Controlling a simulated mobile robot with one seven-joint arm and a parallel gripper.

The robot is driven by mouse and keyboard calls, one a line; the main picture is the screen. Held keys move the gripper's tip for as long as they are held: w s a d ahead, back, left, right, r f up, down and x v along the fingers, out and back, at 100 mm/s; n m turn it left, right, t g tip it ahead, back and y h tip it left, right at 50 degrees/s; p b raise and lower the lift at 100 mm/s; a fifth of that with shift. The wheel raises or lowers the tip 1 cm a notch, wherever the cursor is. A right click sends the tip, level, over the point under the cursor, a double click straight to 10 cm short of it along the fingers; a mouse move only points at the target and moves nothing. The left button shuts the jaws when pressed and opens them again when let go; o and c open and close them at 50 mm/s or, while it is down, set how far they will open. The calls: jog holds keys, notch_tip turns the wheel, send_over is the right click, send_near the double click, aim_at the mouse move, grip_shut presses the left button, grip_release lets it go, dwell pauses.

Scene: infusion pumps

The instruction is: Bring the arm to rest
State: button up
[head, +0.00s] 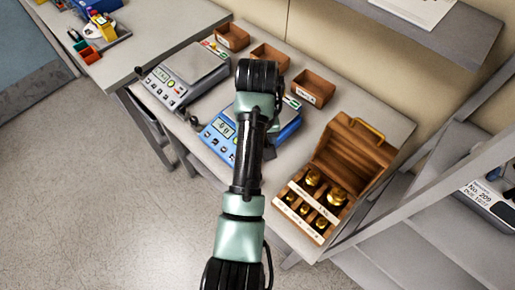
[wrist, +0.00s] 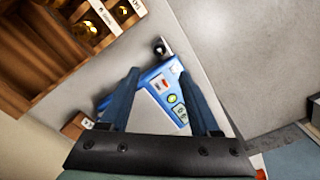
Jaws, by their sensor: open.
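My arm (head: 240,190) reaches up the middle of the head view, over the bench and across the blue scale (head: 220,131). The arm hides part of this scale and its pan. My gripper's fingers do not show in the head view. In the wrist view my gripper (wrist: 160,74) is open, with its two dark blue fingers apart and nothing visibly held. The blue scale (wrist: 170,90) shows between and beyond the fingers. I cannot tell the exact height of the fingertips above it.
An open wooden case (head: 350,150) with several brass weights (head: 336,196) stands at right. A grey scale (head: 186,72) is at left. Small brown boxes (head: 313,88) line the wall side. A shelf (head: 440,25) juts out above. Grey shelving stands at right; the floor at lower left is clear.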

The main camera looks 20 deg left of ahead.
jog(key=shift+r, duration=0.2)
dwell(0.4)
jog(key=w+d+r+m+t+y, duration=0.25)
jog(key=w+r+t, duration=0.8)
jog(key=r, duration=0.55)
jog(key=w+d+r+m+t, duration=0.1)
jog(key=d+r+t, duration=0.2)
jog(key=r, duration=0.6)
jog(key=w+d+r+m+t, duration=0.1)
jog(key=d+r+t, duration=0.15)
jog(key=r, duration=0.65)
jog(key=s+d+r+t, duration=0.2)
jog(key=s+r+t, duration=0.1)
jog(key=s+r, duration=0.3)
jog(key=s+d+r+m+t+h, duration=0.1)
jog(key=s+r+t, duration=0.3)
jog(key=r, duration=0.6)
jog(key=s+d+r+m+t+h, duration=0.1)
jog(key=s+d+r+t, duration=0.2)
jog(key=s+r, duration=0.4)
jog(key=shift+s+d+r+t, duration=0.15)
jog(key=shift+s+r+t, duration=0.15)
jog(key=shift+r+t, duration=0.4)
jog(key=shift+h, duration=0.25)
